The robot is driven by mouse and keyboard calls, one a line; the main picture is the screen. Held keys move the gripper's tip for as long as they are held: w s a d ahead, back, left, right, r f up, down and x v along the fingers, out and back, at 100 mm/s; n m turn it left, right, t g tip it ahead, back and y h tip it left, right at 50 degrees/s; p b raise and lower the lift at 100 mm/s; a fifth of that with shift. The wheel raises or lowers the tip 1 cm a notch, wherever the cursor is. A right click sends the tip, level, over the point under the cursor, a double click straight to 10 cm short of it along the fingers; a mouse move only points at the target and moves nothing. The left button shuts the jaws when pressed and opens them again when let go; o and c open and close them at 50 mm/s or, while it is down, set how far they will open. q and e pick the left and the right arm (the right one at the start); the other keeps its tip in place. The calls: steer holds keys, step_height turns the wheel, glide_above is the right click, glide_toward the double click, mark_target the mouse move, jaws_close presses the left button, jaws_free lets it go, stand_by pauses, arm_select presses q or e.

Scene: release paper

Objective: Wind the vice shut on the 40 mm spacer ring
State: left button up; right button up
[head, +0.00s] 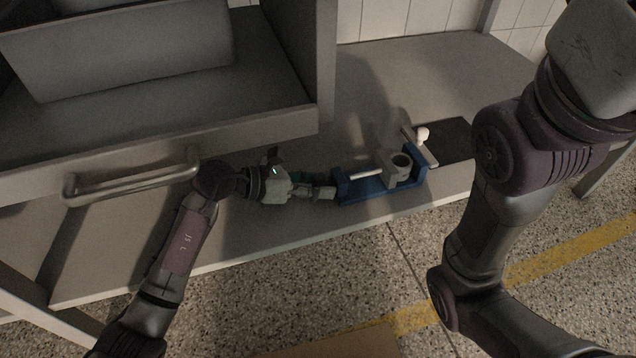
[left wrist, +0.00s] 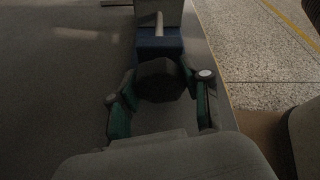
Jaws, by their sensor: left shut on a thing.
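The blue vice (head: 376,190) lies on the bench near its front edge. A light screw rod (head: 366,175) runs from its left end plate toward a grey jaw. The grey spacer ring (head: 402,162) stands at the jaws with its hole facing up; I cannot tell whether both jaws touch it. My left gripper (head: 326,192) is at the vice's left end, shut on the dark vice knob. In the left wrist view the faceted knob (left wrist: 160,80) sits between the fingers, with the blue vice body (left wrist: 160,44) beyond. My right arm shows at the right, its gripper outside the picture.
A white-tipped part (head: 422,135) sticks up at the vice's right end, beside a dark flat pad (head: 449,139). A grey drawer unit with a bar handle (head: 130,181) stands close above my left arm. The bench (head: 362,90) is clear behind the vice.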

arm_select(q)
steer(key=shift+m+t+p, duration=0.35)
steer(key=shift+m+t, duration=0.45)
steer(key=shift+m, duration=0.4)
steer(key=shift+m+t+y, duration=0.3)
steer(key=shift+m+t, duration=0.5)
steer(key=shift+m, duration=0.3)
steer(key=o, duration=1.2)
steer(key=shift+c, duration=0.2)
steer(key=v, duration=1.2)
